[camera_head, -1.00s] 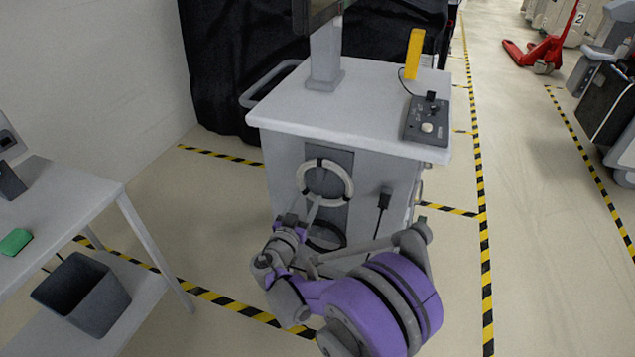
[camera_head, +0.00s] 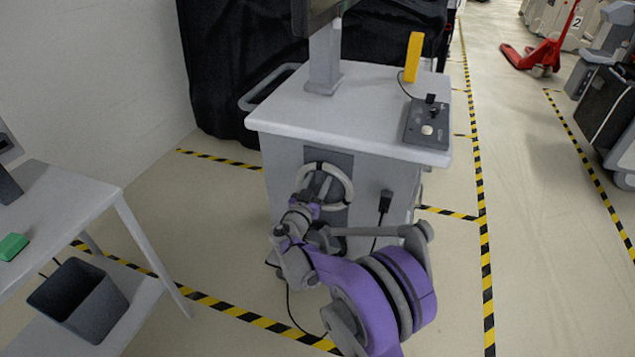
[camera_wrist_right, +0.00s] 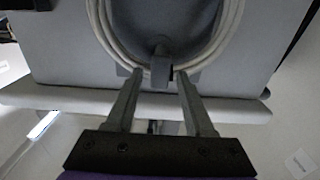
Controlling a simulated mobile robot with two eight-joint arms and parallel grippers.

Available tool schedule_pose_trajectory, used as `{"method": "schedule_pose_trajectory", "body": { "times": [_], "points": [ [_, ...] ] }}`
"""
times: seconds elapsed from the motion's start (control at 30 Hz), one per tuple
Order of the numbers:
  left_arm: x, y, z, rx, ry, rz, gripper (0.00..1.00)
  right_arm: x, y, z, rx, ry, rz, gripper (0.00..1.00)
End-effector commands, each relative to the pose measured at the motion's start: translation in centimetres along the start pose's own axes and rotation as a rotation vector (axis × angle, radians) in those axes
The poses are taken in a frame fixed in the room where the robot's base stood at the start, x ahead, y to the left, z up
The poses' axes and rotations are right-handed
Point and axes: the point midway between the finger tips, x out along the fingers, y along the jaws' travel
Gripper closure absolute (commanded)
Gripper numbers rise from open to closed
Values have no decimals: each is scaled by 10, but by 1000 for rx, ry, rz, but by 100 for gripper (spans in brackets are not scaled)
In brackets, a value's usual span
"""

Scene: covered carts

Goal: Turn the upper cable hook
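The upper cable hook (camera_wrist_right: 160,64) is a short grey peg on a dark panel, inside a coil of pale cable (camera_wrist_right: 235,22). In the head view the coil (camera_head: 348,190) hangs on the cart's front, and the hook is hard to make out behind my gripper. My right gripper (camera_head: 316,187) is raised in front of the coil. In the right wrist view its two fingers (camera_wrist_right: 159,75) are open, with the hook between and just beyond the tips. I see no contact with the hook. The lower part of the panel is largely hidden by my arm. My left gripper is not in view.
The cart's white top (camera_head: 350,115) overhangs the panel and carries a control box (camera_head: 427,122) and a yellow block (camera_head: 413,57). A black plug (camera_head: 386,200) hangs right of the coil. A side table (camera_head: 70,200) with a dark bin (camera_head: 78,298) stands at left.

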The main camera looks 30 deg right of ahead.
Motion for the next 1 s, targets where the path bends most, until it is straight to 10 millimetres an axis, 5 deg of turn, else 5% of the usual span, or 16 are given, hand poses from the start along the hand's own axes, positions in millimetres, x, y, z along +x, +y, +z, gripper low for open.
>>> {"method": "schedule_pose_trajectory", "body": {
  "times": [0.03,0.27,0.67,1.0],
  "points": [
    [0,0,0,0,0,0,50,0,0,0,0,0,0,58],
    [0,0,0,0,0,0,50,0,0,0,0,0,0,99],
    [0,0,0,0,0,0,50,0,0,0,-24,0,0,100],
    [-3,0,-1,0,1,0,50,0,-4,0,-217,0,0,100]
  ]
}}
